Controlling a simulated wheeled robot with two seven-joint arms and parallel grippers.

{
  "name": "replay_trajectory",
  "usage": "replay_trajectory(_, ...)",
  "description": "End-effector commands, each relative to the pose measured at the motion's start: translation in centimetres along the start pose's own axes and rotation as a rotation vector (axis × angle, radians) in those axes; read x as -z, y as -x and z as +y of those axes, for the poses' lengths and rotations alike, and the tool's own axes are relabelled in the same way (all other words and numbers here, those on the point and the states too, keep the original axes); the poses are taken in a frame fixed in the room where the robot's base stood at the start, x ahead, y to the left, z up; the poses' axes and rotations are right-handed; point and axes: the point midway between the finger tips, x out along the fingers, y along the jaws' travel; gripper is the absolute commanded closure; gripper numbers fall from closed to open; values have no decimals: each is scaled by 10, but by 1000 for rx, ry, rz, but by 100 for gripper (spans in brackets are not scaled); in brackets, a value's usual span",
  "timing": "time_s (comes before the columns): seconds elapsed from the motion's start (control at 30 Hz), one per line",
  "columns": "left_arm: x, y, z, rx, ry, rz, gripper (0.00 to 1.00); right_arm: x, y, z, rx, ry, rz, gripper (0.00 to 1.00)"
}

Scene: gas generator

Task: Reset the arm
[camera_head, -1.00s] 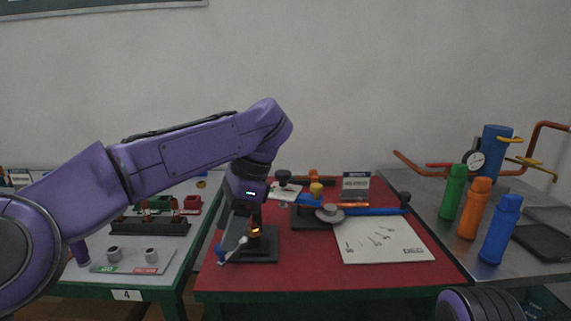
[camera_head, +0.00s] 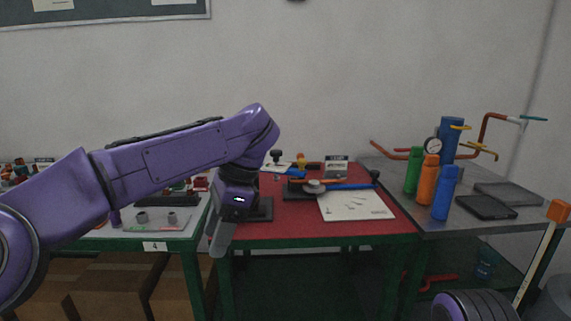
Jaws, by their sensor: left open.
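My left arm comes in from the left, its purple links bent down at the wrist. My left gripper (camera_head: 219,240) points down near the front left edge of the red table (camera_head: 275,229). It is open, and I see nothing held in it. Of my right arm only a dark rounded part shows at the bottom right; the right gripper is not in view.
On the red table are a white board (camera_head: 354,206), a blue-handled tool (camera_head: 350,187) and a small sign. Green (camera_head: 413,170), orange (camera_head: 428,180) and blue (camera_head: 444,193) bottles stand on the grey table (camera_head: 440,220) at right. A table numbered 4 stands left, with boxes (camera_head: 110,285) below.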

Motion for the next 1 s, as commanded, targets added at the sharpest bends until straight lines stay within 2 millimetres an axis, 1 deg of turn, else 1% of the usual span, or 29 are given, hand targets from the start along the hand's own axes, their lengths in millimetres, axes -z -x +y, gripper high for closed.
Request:
replay_trajectory(0.07, 0, 0, -1, 6, -48, 0, 43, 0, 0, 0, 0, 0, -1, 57)
replay_trajectory(0.17, 0, 1, -10, 51, -143, -8, 43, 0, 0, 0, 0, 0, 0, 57)
replay_trajectory(0.27, -1, 0, -22, 124, -254, -44, 43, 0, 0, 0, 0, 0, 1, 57)
replay_trajectory(0.37, -2, -5, -37, 213, -395, -122, 43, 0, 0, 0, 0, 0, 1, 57)
replay_trajectory(0.47, -5, -14, -58, 314, -583, -268, 43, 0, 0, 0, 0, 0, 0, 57)
replay_trajectory(0.57, -6, -32, -84, 403, -848, -509, 43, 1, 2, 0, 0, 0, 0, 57)
replay_trajectory(0.6, -5, -41, -95, 423, -975, -628, 43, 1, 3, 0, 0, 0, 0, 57)
replay_trajectory(0.67, -1, -58, -110, 431, -1180, -815, 43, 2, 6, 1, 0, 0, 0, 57)
replay_trajectory(0.7, 4, -73, -118, 420, -1331, -948, 43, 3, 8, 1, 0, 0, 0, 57)
replay_trajectory(0.77, 15, -100, -126, 381, -1584, -1157, 43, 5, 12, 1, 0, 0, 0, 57)
replay_trajectory(0.8, 23, -123, -128, 338, -1765, -1296, 43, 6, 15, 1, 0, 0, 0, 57)
replay_trajectory(0.87, 36, -162, -124, 258, -2043, -1486, 43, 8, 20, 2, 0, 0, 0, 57)
replay_trajectory(0.9, 43, -193, -116, 197, -2235, -1600, 43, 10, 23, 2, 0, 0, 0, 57)
replay_trajectory(0.97, 51, -242, -96, 100, -2524, -1743, 43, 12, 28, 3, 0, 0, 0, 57)
replay_trajectory(1.0, 52, -274, -78, -37, 2511, 1682, 43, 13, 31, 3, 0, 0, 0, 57)
